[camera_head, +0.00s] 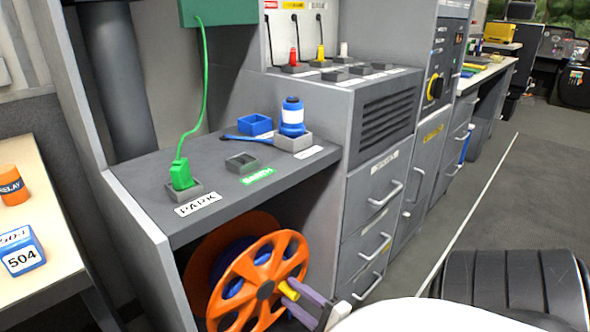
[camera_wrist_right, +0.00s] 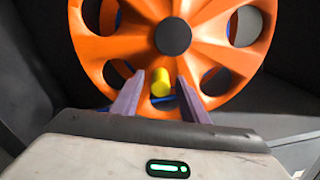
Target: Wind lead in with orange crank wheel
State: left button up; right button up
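The orange crank wheel (camera_head: 262,283) stands upright in the open bay under the grey counter. Its yellow crank knob (camera_head: 291,290) sticks out near the rim at the right. Blue lead (camera_head: 228,262) shows on the reel behind the wheel, partly hidden by it. My right gripper (camera_head: 291,296) has its purple fingers at the knob. In the right wrist view the knob (camera_wrist_right: 161,82) lies between the two spread fingertips, with a gap on each side, so the gripper is open. I cannot tell how deep the knob sits between them. My left gripper is not in view.
On the counter (camera_head: 225,205), a green plug (camera_head: 181,175) with a green cable sits at the PARK label. A blue plug (camera_head: 292,116) stands in a grey socket. Drawers (camera_head: 372,240) flank the bay at right. A black seat (camera_head: 508,283) stands at lower right.

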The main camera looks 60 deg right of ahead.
jog(key=shift+s, duration=0.25)
pick_arm(q)
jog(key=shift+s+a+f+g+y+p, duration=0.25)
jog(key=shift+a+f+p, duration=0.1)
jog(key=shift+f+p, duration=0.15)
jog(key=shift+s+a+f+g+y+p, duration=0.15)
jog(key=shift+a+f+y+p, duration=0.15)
jog(key=shift+p, duration=0.25)
pick_arm(e)
jog(key=v, duration=1)
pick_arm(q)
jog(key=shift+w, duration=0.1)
